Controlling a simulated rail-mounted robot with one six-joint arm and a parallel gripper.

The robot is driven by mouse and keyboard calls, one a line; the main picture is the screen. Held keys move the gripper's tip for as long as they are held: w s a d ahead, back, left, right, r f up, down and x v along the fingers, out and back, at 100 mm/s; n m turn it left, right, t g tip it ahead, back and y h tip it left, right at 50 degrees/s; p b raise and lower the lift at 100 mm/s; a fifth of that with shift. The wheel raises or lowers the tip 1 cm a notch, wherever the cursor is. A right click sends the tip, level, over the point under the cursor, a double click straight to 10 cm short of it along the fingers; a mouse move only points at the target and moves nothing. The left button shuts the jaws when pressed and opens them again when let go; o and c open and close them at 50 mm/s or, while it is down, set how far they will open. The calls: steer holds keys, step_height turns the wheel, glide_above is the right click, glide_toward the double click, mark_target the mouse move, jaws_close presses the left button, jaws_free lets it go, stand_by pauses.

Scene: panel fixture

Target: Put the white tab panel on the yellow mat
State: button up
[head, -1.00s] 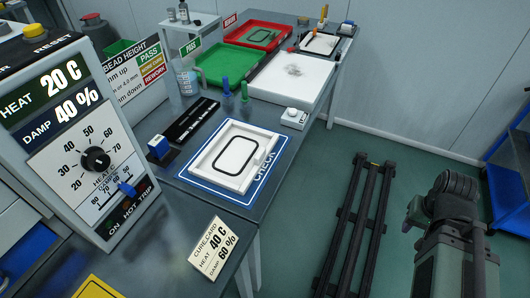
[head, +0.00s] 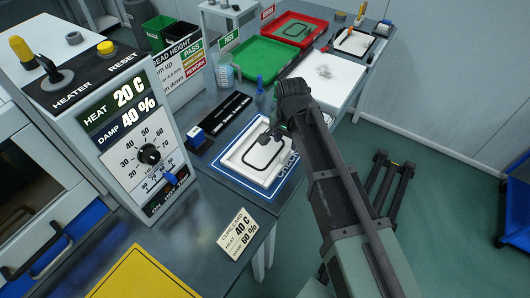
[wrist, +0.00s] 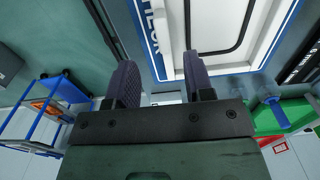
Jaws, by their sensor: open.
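The white panel (head: 245,168), with a black rounded bead loop on its face, lies on the blue-bordered check mat (head: 228,172). It shows at the top of the wrist view (wrist: 212,38). My gripper (head: 268,138) is over the panel's far right part, apart from it as far as I can tell. In the wrist view its two fingers (wrist: 162,85) are spread with nothing between them. My arm hides part of the panel's right side and its surroundings. The yellow mat (head: 140,277) lies at the near bottom edge, partly cut off by the picture.
The heater control box (head: 130,130) stands tall left of the panel. A cure card (head: 236,232) is between panel and yellow mat. A black rack (head: 225,117), green tray (head: 262,62) and red tray (head: 297,30) lie beyond. Free table shows around the cure card.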

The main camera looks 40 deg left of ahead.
mark_target(286, 153)
step_height(286, 153, down, 9)
steer(key=b, duration=0.7)
steer(key=shift+w+a+f+b, duration=0.15)
steer(key=shift+f+b, duration=0.05)
steer(key=shift+b, duration=0.2)
steer(key=shift+r, duration=0.25)
jaws_close()
